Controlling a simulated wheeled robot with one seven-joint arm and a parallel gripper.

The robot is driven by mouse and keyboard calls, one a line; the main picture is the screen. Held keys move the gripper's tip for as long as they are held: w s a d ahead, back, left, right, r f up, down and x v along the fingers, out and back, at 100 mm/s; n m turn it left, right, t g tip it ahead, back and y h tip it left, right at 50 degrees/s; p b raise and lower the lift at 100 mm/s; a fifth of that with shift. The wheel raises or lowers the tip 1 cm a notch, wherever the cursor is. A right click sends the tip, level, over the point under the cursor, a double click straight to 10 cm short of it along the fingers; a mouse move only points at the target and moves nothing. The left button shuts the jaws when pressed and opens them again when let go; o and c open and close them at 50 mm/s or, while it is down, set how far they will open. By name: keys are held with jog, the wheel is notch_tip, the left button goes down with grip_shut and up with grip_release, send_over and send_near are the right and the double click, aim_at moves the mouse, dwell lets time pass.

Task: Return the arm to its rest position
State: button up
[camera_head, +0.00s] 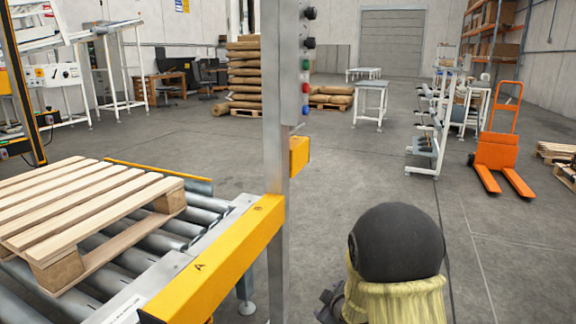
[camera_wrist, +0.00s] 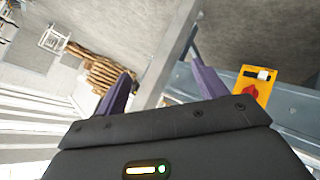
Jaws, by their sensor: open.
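My gripper (camera_wrist: 160,64) shows in the wrist view with its two purple fingers wide apart. Nothing is held between them. A grey post rises in the view beyond the fingers. In the head view, my arm (camera_head: 397,262) shows at the bottom right as a black rounded joint above a yellowish sleeve. It is to the right of the metal post and apart from it in the picture. I cannot make out the gripper's fingers in the head view.
A wooden pallet (camera_head: 85,205) lies on the roller conveyor (camera_head: 205,215) at left. A yellow guard (camera_head: 220,262) and upright metal post (camera_head: 276,110) stand between it and my arm. An orange pallet truck (camera_head: 498,150) stands at right. Open floor lies ahead.

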jog(key=s+d+r+m+g+h+p, duration=0.1)
jog(key=s+r+m+g, duration=0.2)
jog(key=s, duration=0.5)
jog(key=s+d+r+m+g+p, duration=0.1)
jog(key=s+d+r+m+g, duration=0.1)
jog(key=s+m, duration=0.45)
jog(key=s+d+r+m+g+h+p, duration=0.1)
jog(key=s+r+m+g, duration=0.15)
jog(key=s, duration=0.75)
jog(key=w+p+v, duration=0.2)
jog(key=p+v, duration=1)
jog(key=w+r+p+v, duration=0.1)
jog(key=w+p+v, duration=0.2)
jog(key=p+v, duration=0.8)
jog(key=w+r+p+v, duration=0.1)
jog(key=w+p+v, duration=0.2)
jog(key=p+v, duration=0.9)
jog(key=shift+w+d+r+n+p, duration=0.2)
jog(key=shift+w+r+n+p, duration=0.2)
jog(key=shift+p, duration=0.7)
jog(key=shift+f, duration=0.1)
